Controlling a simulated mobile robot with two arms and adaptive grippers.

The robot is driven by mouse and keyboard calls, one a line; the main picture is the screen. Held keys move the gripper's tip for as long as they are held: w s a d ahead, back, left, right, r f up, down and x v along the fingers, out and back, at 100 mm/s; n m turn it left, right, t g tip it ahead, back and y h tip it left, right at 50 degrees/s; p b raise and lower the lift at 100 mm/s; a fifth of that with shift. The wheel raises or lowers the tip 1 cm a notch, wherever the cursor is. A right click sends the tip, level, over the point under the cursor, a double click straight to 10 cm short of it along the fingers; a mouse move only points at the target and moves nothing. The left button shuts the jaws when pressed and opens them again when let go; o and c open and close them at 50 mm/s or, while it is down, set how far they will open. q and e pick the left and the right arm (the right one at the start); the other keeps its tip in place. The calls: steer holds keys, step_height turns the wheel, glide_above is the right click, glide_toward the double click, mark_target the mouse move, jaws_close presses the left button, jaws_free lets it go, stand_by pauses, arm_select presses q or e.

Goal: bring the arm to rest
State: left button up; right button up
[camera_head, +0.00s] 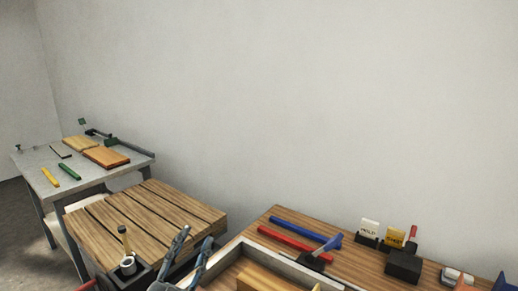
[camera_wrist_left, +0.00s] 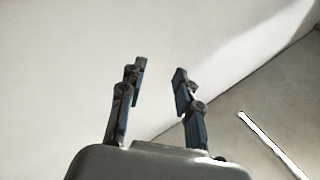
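My left gripper (camera_head: 194,240) stands at the bottom of the head view, in front of the gap between the slatted wooden table and the tray at the right. In the left wrist view its two blue and dark fingers (camera_wrist_left: 159,70) are spread apart. Nothing is between them; only pale wall and floor show behind. The rest of my left arm is mostly cut off by the lower edge of the head view. My right gripper does not show in either view.
The slatted wooden table (camera_head: 150,218) holds a pot with a brush (camera_head: 126,262). A grey table (camera_head: 38,180) with boards stands at the far left. The wooden bench (camera_head: 345,268) at the right carries tools, cards and a dark block (camera_head: 403,266). Space above is free.

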arm_select(q)
steer(key=s+a+f+n+g+y, duration=0.2)
steer(key=a+f+n+g+y, duration=0.15)
steer(key=f, duration=0.55)
steer(key=s+a+f+n+g+y, duration=0.2)
steer(key=s+a+f+g, duration=0.15)
steer(key=f, duration=0.65)
steer(key=s+a+f+n+g, duration=0.1)
steer(key=s+f+g, duration=0.5)
steer(key=s, duration=0.4)
steer(key=s+f+n+g, duration=0.1)
steer(key=s+f+g, duration=0.4)
steer(key=s+f, duration=0.35)
step_height(320, 180, down, 26)
steer(key=s+g, duration=0.1)
steer(key=s, duration=0.1)
steer(key=s+a+f+g, duration=0.1)
steer(key=s+a+f, duration=0.2)
steer(key=s+f, duration=1.3)
steer(key=shift+s+m, duration=0.2)
steer(key=shift+m, duration=0.15)
